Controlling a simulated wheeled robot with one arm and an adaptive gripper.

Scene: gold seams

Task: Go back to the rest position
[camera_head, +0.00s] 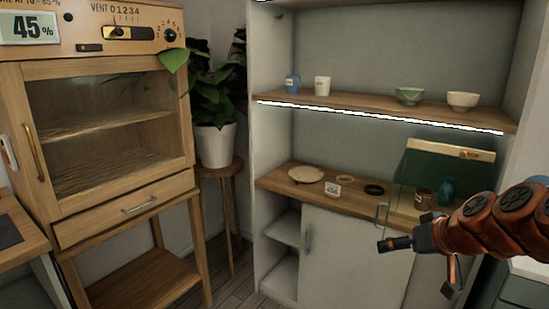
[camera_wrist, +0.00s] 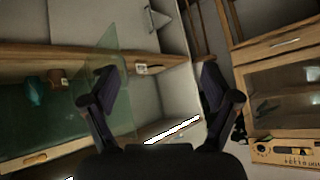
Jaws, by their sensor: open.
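My gripper (camera_head: 418,266) is at the right of the head view, on the end of my orange arm, in front of the shelf unit's lower right part. Its two dark fingers are spread apart with nothing between them. In the wrist view my gripper (camera_wrist: 155,82) also shows open and empty, with the shelf unit beyond it, turned about in the picture. The fingers look apart from the shelf items, though the exact gap to the glass panel (camera_head: 405,185) cannot be told.
A wooden cabinet (camera_head: 125,185) stands left. A plant in a white pot (camera_head: 215,145) sits on a stool. The upper shelf (camera_head: 360,108) holds cups and bowls. The lower shelf (camera_head: 310,192) holds a plate (camera_head: 306,174), rings, a brown jar (camera_head: 423,199) and a teal vase (camera_head: 446,191). Open floor shows between the furniture.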

